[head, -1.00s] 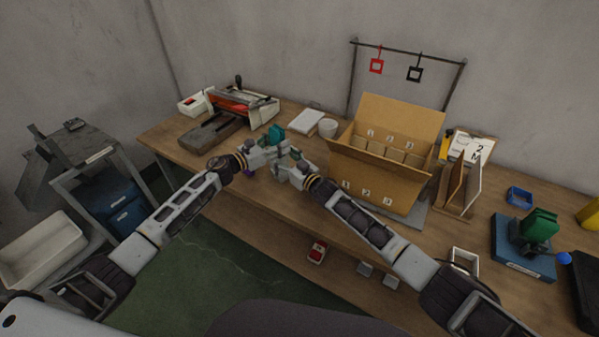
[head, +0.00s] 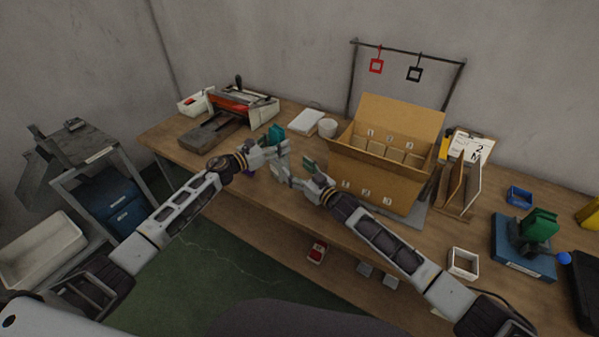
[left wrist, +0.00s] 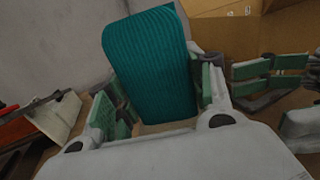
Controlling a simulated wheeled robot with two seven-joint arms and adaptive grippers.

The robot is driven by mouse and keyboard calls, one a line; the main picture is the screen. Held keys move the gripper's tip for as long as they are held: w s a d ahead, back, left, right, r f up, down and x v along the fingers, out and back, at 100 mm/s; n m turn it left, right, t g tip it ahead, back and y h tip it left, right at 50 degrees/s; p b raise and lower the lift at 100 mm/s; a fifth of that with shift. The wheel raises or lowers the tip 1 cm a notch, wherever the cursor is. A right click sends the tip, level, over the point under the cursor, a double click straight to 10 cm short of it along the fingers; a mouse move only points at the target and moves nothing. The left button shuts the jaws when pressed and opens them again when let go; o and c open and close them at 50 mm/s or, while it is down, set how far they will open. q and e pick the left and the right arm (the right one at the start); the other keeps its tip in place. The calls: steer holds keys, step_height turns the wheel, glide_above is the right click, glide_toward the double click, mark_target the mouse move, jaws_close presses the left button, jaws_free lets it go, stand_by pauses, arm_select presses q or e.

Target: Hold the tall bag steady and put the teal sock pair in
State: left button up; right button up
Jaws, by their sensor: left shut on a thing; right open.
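The teal sock pair (head: 276,134) is a ribbed, folded piece standing upright at my left gripper (head: 271,151). My right gripper (head: 299,172) is open and empty, just right of the bag and apart from the sock pair. Its green-padded fingers (left wrist: 268,76) show at the right of the left wrist view.
An open cardboard box (head: 375,180) with numbered compartments stands right of my right gripper. A white cup (head: 327,128) and white stack (head: 307,122) lie behind. A red-and-white machine (head: 240,104) stands at the back left. The table's front edge runs just below the grippers.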

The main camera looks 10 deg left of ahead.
mark_target(277, 128)
steer(key=shift+s+d, duration=0.25)
steer(key=shift+d, duration=0.1)
arm_select(q)
steer(key=shift+r, duration=0.15)
arm_select(e)
steer(key=shift+r, duration=0.1)
stand_by(0.3)
arm_select(q)
steer(key=shift+r+p, duration=1.8)
steer(key=shift+r, duration=1.55)
arm_select(e)
step_height(277, 128, up, 3)
steer(key=shift+s+r, duration=0.1)
steer(key=shift+r, duration=0.1)
